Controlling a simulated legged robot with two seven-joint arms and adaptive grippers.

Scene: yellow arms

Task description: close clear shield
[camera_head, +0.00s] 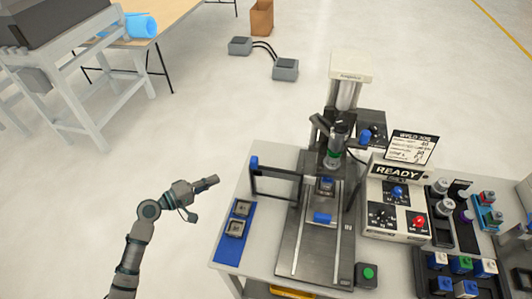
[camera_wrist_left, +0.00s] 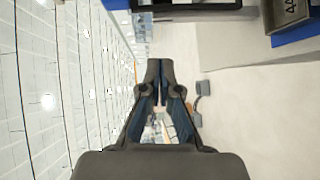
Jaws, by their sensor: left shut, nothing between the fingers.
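The clear shield (camera_head: 275,196) stands open at the left side of the press machine (camera_head: 338,150), with a dark frame and a blue knob (camera_head: 254,162) at its upper left corner. Its clear pane is hard to make out. My left gripper (camera_head: 212,181) is shut and empty, in the air to the left of the shield and apart from it. In the left wrist view its fingers (camera_wrist_left: 160,72) are together, and part of a dark frame (camera_wrist_left: 195,6), likely the shield's, shows at the top edge. My right gripper is not in view.
A blue tray (camera_head: 227,250) with two metal parts lies at the table's left edge, near my left arm. A control box (camera_head: 398,222) marked READY stands right of the machine. A green button (camera_head: 368,272) sits at the front.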

